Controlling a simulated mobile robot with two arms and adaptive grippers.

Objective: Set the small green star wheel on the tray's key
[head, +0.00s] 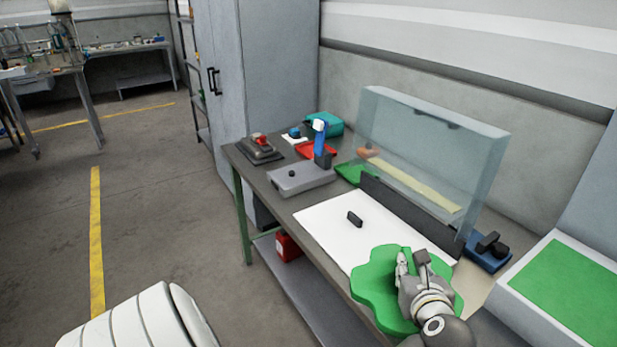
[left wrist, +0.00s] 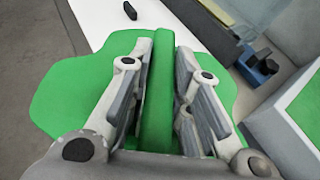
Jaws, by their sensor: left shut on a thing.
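The green star wheel (head: 372,288) is a flat, lobed plate at the near right end of the bench. My left gripper (head: 412,262) is above it. In the left wrist view, my left gripper (left wrist: 155,85) is shut on a raised green rib (left wrist: 157,95) in the wheel's middle, with a finger on each side. The white tray (head: 318,222) lies behind and left of the wheel, which covers its near right part. The small black key (head: 355,219) stands on the tray, clear of the wheel; it also shows in the left wrist view (left wrist: 130,11). The wheel's underside is hidden. My right gripper is out of view.
A dark rail (head: 408,215) and a clear upright guard (head: 430,150) stand behind the tray. A grey device (head: 300,178) with a blue post is at the left. A blue block with black knobs (head: 488,252) and a green-topped box (head: 570,290) are at the right.

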